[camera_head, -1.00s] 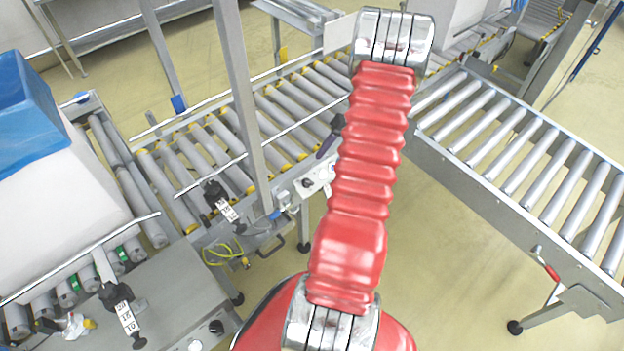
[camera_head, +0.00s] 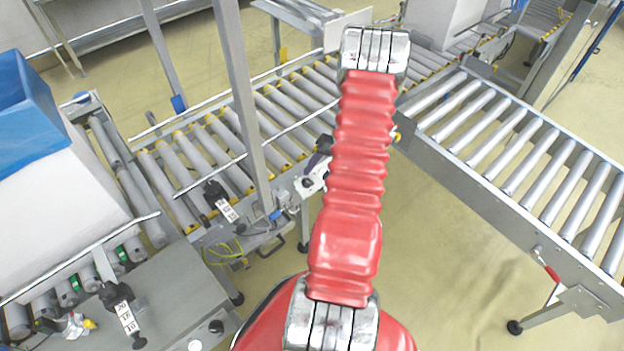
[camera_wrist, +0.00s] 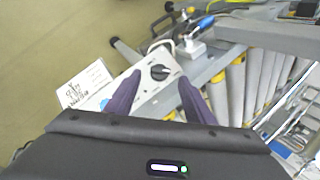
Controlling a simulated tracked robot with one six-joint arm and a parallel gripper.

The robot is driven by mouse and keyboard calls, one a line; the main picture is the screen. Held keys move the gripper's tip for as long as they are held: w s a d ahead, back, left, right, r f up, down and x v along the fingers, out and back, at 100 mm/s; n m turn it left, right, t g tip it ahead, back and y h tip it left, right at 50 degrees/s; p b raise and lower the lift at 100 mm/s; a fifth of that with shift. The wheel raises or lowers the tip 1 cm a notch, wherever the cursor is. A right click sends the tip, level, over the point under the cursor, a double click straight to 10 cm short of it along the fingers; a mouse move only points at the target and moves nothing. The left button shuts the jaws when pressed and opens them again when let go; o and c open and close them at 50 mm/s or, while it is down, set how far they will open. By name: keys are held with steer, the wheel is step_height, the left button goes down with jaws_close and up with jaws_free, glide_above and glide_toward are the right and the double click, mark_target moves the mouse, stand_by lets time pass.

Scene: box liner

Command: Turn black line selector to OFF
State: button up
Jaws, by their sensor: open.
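The black line selector (camera_wrist: 159,72) is a round knob on a white control panel (camera_wrist: 150,92), between my fingertips in the wrist view. It also shows as a small dark knob in the head view (camera_head: 307,183), on the panel at the conveyor's side. My gripper (camera_wrist: 159,78) has two purple fingers, spread apart on either side of the knob. I cannot tell whether they touch it. In the head view my gripper is mostly hidden behind my red arm, with only a purple and dark part showing beside it. The knob's pointer setting is too small to read.
A white card with writing (camera_wrist: 87,86) and a blue button (camera_wrist: 104,104) are beside the knob. Another conveyor (camera_head: 530,160) stands at right. Open floor lies between.

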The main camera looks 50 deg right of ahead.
mark_target(311, 182)
steer(key=shift+x, duration=2.55)
steer(key=shift+c, duration=0.2)
steer(key=c, duration=1)
steer(key=shift+s, duration=0.1)
steer(key=m+t, duration=0.1)
steer(key=m+t+y, duration=0.1)
steer(key=m, duration=0.1)
steer(key=shift+s+d+f+m, duration=0.15)
steer(key=shift+s+m, duration=0.05)
steer(key=shift+m, duration=0.1)
steer(key=m+t, duration=0.1)
steer(key=m, duration=0.1)
steer(key=m+t, duration=0.1)
steer(key=m, duration=0.1)
steer(key=shift+s+f+y, duration=0.15)
steer(key=shift+y, duration=0.15)
steer(key=shift+m, duration=0.3)
